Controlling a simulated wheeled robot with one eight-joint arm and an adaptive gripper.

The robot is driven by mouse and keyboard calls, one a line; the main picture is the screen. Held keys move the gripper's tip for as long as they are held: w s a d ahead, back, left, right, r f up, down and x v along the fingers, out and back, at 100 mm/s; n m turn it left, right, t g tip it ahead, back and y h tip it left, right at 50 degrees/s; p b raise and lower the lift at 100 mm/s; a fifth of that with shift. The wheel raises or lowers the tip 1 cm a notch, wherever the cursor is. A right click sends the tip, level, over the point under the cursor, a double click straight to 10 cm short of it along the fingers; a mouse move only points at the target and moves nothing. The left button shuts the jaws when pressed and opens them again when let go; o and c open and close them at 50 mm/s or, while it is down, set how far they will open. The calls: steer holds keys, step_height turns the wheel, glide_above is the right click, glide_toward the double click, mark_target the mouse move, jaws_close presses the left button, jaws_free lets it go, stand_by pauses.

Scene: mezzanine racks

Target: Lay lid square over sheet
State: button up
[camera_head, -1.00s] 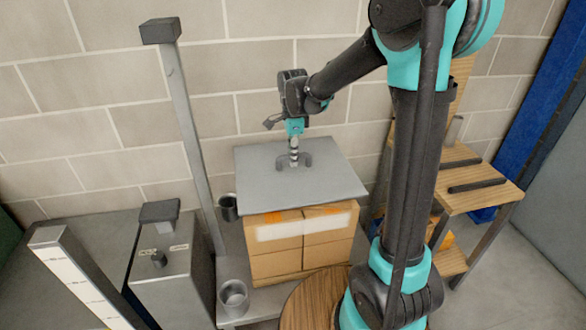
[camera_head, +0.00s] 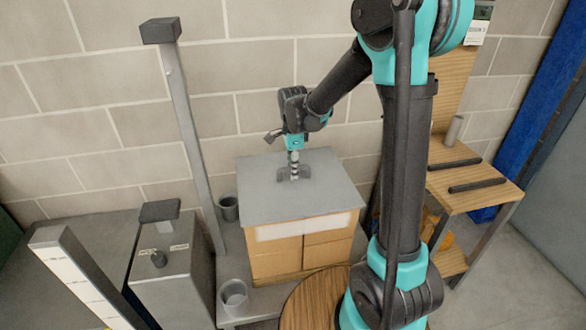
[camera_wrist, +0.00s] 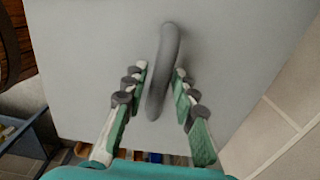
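The lid (camera_head: 325,190) is a flat grey square plate with a dark arched handle (camera_wrist: 163,75) at its middle. It lies level over the cardboard box stack (camera_head: 285,255), its edges nearly in line with the box sides. Whether it touches the top or hovers just above cannot be told. No sheet shows; anything under the lid is hidden. My gripper (camera_head: 294,173) points down at the lid's middle.
A grey post (camera_head: 190,130) stands left of the stack. Two cups, one dark (camera_head: 229,208) and one grey (camera_head: 233,294), stand beside it. A metal cabinet (camera_head: 175,285) is at lower left. A wooden shelf (camera_head: 470,185) is at right. A block wall is close behind.

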steer(key=shift+o, duration=0.4)
step_height(320, 180, up, 12)
steer(key=s+d+f+n, duration=0.2)
steer(key=s+d, duration=0.1)
steer(key=s+d+f+n+t, duration=0.1)
steer(key=s+d+f+n, duration=0.1)
steer(key=s+d+n, duration=0.1)
steer(key=s+d+f+n+t, duration=0.1)
steer(key=s+d+f+n, duration=0.1)
steer(key=d, duration=0.3)
steer(key=shift+s+d+f+n, duration=0.15)
steer(key=shift+s+f+n, duration=0.25)
steer(key=shift+s+f, duration=0.05)
steer(key=s+d+f+n+t, duration=0.2)
steer(key=s+d+f+n, duration=0.4)
steer(key=s, duration=0.4)
steer(key=shift+s+d+f+n, duration=0.4)
steer(key=shift+f+n, duration=0.45)
steer(key=shift+n, duration=0.15)
